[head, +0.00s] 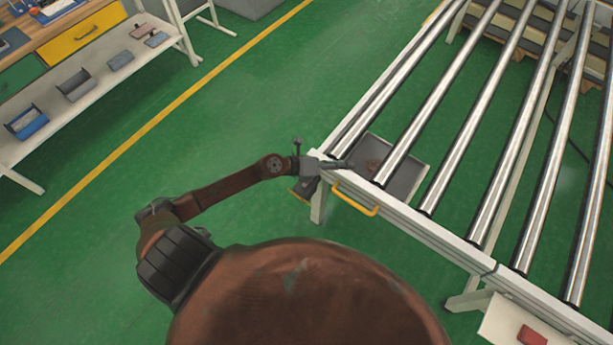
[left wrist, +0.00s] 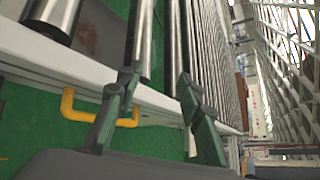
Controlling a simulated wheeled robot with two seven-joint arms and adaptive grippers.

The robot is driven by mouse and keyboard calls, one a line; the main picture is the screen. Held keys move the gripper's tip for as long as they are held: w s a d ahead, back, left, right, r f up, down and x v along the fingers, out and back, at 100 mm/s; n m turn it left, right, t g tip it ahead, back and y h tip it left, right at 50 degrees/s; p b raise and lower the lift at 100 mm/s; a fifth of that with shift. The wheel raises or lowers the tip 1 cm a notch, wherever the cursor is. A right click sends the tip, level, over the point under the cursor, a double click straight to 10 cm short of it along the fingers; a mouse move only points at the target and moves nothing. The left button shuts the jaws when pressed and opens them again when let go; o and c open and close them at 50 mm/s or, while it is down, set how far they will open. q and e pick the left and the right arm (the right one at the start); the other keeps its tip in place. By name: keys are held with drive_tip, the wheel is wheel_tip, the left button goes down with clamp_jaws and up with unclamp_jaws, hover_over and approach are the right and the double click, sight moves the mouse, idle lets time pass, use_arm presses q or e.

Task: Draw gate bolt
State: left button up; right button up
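A yellow U-shaped handle (head: 355,198) is fixed to the near side of the white roller frame (head: 415,228). It also shows in the left wrist view (left wrist: 68,103), partly behind one finger. I cannot make out for certain which part is the gate bolt. My left gripper (head: 343,163) is at the frame's near left corner, above and left of the handle. In the left wrist view its two dark fingers (left wrist: 158,80) stand apart with nothing seen between them but the frame and rollers behind. My right gripper is not in view.
Several steel rollers (head: 455,75) run across the frame. A grey tray (head: 408,180) lies below them near the corner. A red object (head: 532,335) sits on a white plate at lower right. A workbench (head: 95,85) stands upper left; green floor between is clear.

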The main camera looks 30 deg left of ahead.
use_arm(q)
drive_tip(key=s+a+f+m+g+y, duration=0.3)
drive_tip(key=a+f+m, duration=0.15)
drive_tip(key=a, duration=0.25)
drive_tip(key=s+a+f+m+g+y, duration=0.25)
drive_tip(key=a+f+m, duration=0.2)
drive_tip(key=a, duration=0.25)
drive_tip(key=shift+g+y, duration=0.55)
drive_tip(key=x, duration=0.6)
drive_tip(key=shift+w+f, duration=0.15)
drive_tip(key=shift+f, duration=0.1)
drive_tip(key=shift+w+d+f, duration=0.15)
drive_tip(key=shift+w+f, duration=0.05)
drive_tip(key=shift+f, duration=0.35)
drive_tip(key=shift+c, duration=0.4)
clamp_jaws()
